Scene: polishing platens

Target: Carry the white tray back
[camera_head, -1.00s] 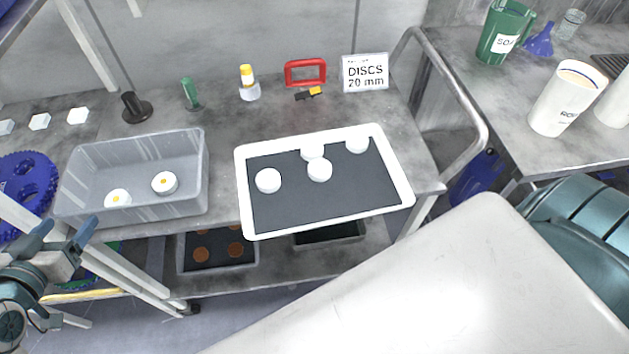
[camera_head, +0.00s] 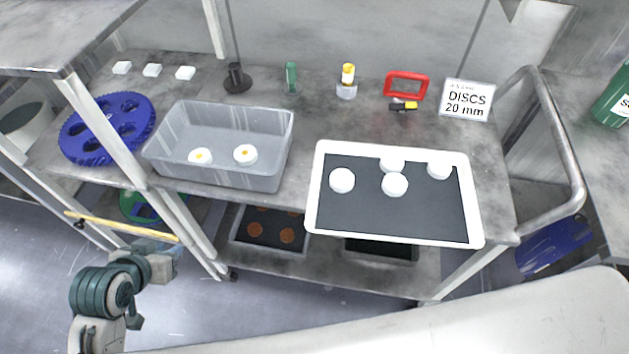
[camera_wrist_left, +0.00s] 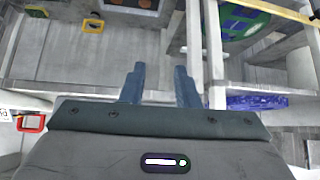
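The white tray (camera_head: 470,240) with a dark inner mat lies on the right part of the cart's top, its front edge near the cart's front edge. Several white discs (camera_head: 395,185) stand on its mat. My left gripper (camera_head: 172,262) is in front of the cart at the lower left, well away from the tray. In the left wrist view its two fingers (camera_wrist_left: 160,85) are apart with nothing between them. My right gripper is not in view.
A grey bin (camera_head: 270,180) with two white discs stands left of the tray. A blue platen (camera_head: 107,130) lies farther left. A "DISCS 20 mm" sign (camera_head: 466,100), a red-handled item (camera_head: 406,85) and a bottle (camera_head: 347,82) stand behind. A metal rail (camera_head: 560,140) bounds the right side.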

